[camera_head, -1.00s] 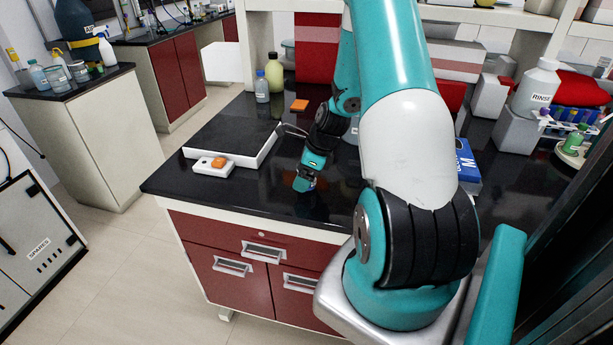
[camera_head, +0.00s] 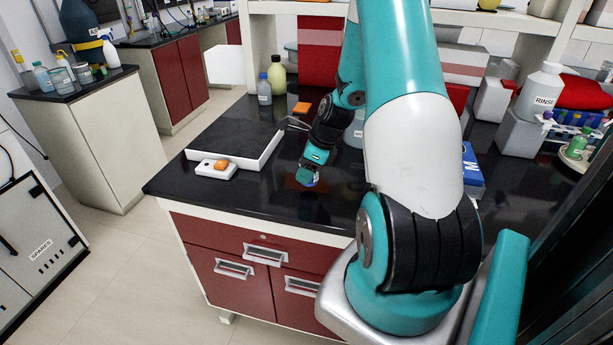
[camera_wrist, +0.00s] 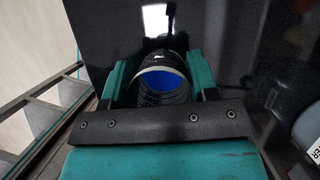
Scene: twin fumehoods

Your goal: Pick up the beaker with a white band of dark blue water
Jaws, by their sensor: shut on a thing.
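The beaker (camera_wrist: 160,84) shows in the wrist view with a pale band around its rim and dark blue liquid inside. It stands between the two teal fingers of my gripper (camera_wrist: 161,82), which are shut on its sides. In the head view my gripper (camera_head: 307,177) is low over the black bench top near its front edge. The beaker is mostly hidden there by the gripper, with only a small blue patch showing. I cannot tell whether the beaker is touching the bench.
A yellow-green bottle (camera_head: 277,75) and a small blue bottle (camera_head: 264,91) stand behind. A blue box (camera_head: 472,168) lies to the right.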

